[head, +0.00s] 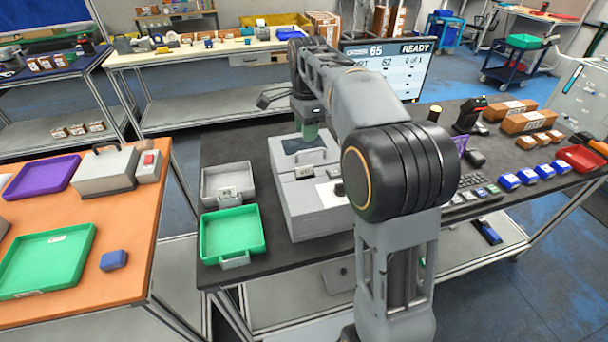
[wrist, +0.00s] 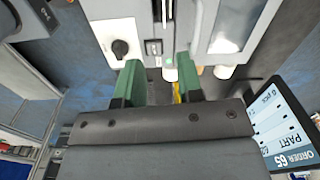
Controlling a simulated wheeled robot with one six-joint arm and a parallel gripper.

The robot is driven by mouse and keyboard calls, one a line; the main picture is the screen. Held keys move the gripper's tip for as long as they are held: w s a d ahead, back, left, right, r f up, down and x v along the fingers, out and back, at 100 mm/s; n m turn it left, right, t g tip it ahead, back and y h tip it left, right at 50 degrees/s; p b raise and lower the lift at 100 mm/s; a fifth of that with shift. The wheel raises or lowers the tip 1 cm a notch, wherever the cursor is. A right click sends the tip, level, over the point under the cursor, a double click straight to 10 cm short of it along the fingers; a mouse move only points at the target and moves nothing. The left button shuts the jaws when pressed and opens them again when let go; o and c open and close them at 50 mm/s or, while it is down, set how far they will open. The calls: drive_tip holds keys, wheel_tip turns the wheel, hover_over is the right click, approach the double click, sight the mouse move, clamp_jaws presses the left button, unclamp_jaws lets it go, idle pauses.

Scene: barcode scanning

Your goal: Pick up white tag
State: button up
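My gripper (head: 310,133) hangs above the grey machine (head: 292,208) on the dark table, near its dark screen. In the wrist view my gripper (wrist: 158,64) shows two green fingers set apart, with no tag visible between them. Ahead of the fingertips is the machine's face, with a small dark slot (wrist: 153,47), a white panel with a black knob (wrist: 120,48) and a screen (wrist: 226,28). I cannot make out a white tag for certain in either view.
A grey tray (head: 212,178) and a green tray (head: 233,253) stand left of the machine. A monitor (head: 412,62) stands behind my arm and shows at the right of the wrist view. Several blue items and brown boxes lie at the right. My arm hides the table's middle.

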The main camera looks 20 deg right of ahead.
drive_tip(key=shift+m, duration=0.8)
drive_tip(key=f, duration=0.2)
drive_tip(key=w+f, duration=0.1)
drive_tip(key=f, duration=0.4)
drive_tip(key=shift+w+f, duration=0.3)
drive_tip(key=shift+s+a+f+p, duration=0.1)
drive_tip(key=shift+s+f+p, duration=0.1)
drive_tip(key=shift+f, duration=1.35)
drive_tip(key=shift+s+f+p, duration=0.1)
drive_tip(key=shift+f+p, duration=0.05)
drive_tip(key=shift+f, duration=1.4)
drive_tip(key=shift+c, duration=0.4)
clamp_jaws()
